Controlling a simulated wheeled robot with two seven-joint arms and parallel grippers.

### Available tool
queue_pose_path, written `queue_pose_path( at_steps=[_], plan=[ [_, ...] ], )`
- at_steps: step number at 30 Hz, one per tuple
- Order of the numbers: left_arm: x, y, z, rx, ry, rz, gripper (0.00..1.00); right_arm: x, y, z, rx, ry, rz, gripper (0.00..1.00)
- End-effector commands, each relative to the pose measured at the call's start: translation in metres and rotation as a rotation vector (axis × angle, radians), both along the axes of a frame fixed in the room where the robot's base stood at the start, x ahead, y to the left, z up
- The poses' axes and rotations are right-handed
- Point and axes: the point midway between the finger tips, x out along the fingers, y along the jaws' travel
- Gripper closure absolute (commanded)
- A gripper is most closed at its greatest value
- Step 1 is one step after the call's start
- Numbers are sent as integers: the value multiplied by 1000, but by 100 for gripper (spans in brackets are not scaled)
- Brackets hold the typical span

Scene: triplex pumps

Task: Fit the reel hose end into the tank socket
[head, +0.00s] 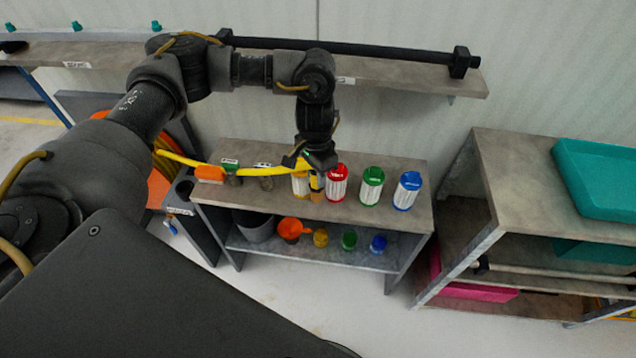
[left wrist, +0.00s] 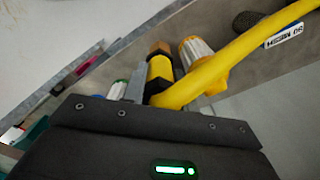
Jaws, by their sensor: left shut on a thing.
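My left gripper (head: 318,168) is over the low shelf unit, shut on the end of the yellow reel hose (head: 256,171). The hose end (head: 316,184) points down in front of the bottles. In the left wrist view the hose end (left wrist: 160,68) shows a black band and a brass-coloured tip. The hose (left wrist: 235,57) bends away to the upper right there. In the head view the hose runs left to the orange reel (head: 160,186), partly hidden by my arm. I cannot clearly make out the tank socket; a dark grey box with a round opening (head: 183,189) stands left of the shelf.
Yellow, red (head: 337,184), green (head: 371,187) and blue (head: 407,191) bottles stand on the low shelf top (head: 425,212); the yellow one (left wrist: 198,50) is close beside the hose end. An orange brush (head: 210,173) lies left. A wall shelf with a black bar (head: 370,49) is above.

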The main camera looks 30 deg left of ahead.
Motion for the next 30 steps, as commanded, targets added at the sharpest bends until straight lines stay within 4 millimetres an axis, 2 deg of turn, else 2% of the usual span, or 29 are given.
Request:
queue_pose_path(
  at_steps=[4, 10, 18, 29, 30],
  plan=[
    [7, 0, -7, 0, -1, 0, 100, 7, -5, -1, -6, -11, 2, 64],
    [10, 0, -11, -1, 0, 1, 100, 6, -10, -3, -11, -10, 3, 64],
    [11, 0, -44, -1, 0, 0, 100, 1, -12, -9, -16, -1, 3, 64],
    [12, 0, -46, -1, 0, 0, 100, 0, -17, -7, -22, 0, 6, 64],
    [12, 0, -47, 0, 0, 0, 69, 0, -18, -7, -22, 0, 6, 64]
  ],
)
